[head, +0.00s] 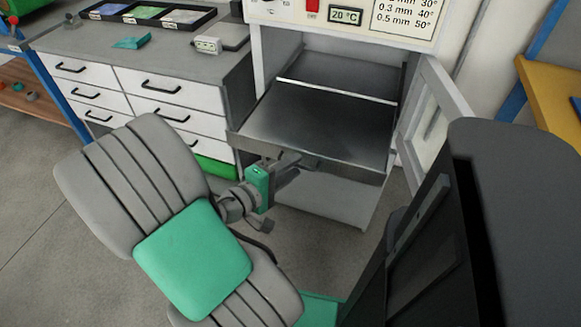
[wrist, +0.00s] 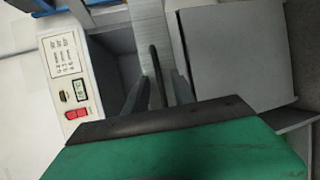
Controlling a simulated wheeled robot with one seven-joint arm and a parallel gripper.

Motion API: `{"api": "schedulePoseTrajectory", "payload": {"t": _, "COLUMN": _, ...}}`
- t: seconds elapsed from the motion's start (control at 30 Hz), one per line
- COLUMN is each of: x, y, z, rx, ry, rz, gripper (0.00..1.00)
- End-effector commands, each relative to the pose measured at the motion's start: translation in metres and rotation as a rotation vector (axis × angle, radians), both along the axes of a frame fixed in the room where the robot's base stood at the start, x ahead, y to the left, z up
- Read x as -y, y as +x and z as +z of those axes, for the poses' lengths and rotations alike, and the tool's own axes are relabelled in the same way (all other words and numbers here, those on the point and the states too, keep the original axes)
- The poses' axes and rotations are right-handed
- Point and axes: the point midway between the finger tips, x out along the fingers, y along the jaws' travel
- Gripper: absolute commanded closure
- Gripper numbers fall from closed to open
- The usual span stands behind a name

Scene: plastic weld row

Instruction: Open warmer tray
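The warmer tray (head: 335,118) is a flat dark metal tray. In the head view it stands well out of the open warmer cabinet (head: 335,205). My gripper (head: 289,167) is at the tray's front edge, near its dark handle (head: 312,161). In the wrist view the two fingers of my gripper (wrist: 160,85) stand apart, with a dark bar (wrist: 156,72), seemingly the handle, between them. Some space shows beside the bar. Contact between fingers and bar is hard to make out.
The warmer's door (head: 432,115) stands open at the right. A grey chair with a green cushion (head: 193,260) is close to my gripper at the left. A white drawer unit (head: 150,95) stands left of the warmer. Bare floor (head: 45,190) lies at the far left.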

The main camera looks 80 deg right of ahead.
Motion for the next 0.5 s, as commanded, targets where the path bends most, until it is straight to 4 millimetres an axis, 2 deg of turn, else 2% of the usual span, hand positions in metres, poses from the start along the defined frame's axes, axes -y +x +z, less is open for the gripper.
{"api": "schedulePoseTrajectory", "payload": {"t": 0.27, "x": -0.004, "y": 0.002, "z": 0.001, "rx": -0.003, "ry": 0.001, "rz": 0.001, "gripper": 0.70}}
{"api": "schedulePoseTrajectory", "payload": {"t": 0.5, "x": -0.031, "y": 0.021, "z": 0.009, "rx": -0.004, "ry": 0.002, "rz": 0.011, "gripper": 0.70}}
